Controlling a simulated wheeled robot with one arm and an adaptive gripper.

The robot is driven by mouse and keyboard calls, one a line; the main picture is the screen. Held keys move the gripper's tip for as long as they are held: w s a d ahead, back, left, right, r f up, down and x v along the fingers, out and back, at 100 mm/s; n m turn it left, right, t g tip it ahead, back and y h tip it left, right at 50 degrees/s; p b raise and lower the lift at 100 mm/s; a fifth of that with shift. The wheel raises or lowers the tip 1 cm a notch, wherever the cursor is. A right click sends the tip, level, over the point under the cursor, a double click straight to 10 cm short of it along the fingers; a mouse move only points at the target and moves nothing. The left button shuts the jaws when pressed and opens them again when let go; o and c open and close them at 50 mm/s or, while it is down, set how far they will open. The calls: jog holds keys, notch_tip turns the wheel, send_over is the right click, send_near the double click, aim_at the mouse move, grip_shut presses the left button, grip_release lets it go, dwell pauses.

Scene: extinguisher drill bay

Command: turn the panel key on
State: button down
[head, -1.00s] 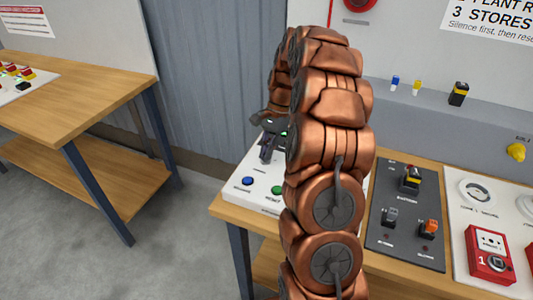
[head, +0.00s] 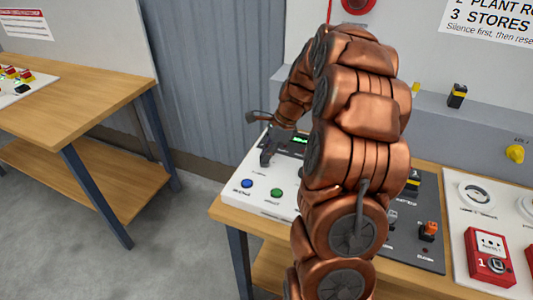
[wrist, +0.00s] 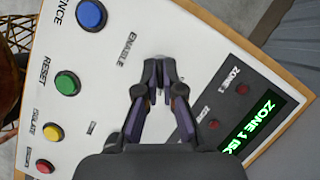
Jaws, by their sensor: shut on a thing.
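The white control panel (head: 240,170) stands on the left end of the wooden bench. In the wrist view the panel (wrist: 95,75) fills most of the picture, with an ENABLE label beside my fingertips. My gripper (wrist: 160,75) points down at the panel face, its fingertips close together at the ENABLE spot. It is shut on the panel key, which the fingers hide almost wholly; its turn angle cannot be told. In the head view my gripper (head: 268,152) is at the panel, left of the lit display. The green display (wrist: 262,125) reads ZONE 1, partly cut off.
A blue button (wrist: 91,14), a green button (wrist: 67,83), a yellow button (wrist: 53,132) and a red button (wrist: 45,166) line the panel. A dark switch plate (head: 405,245) and a red call point (head: 489,255) lie to the right. Another bench (head: 85,95) stands at left.

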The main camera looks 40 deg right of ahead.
jog(key=shift+m, duration=0.3)
jog(key=c, duration=1.3)
grip_release()
jog(key=v, duration=1.2)
jog(key=shift+s, duration=0.15)
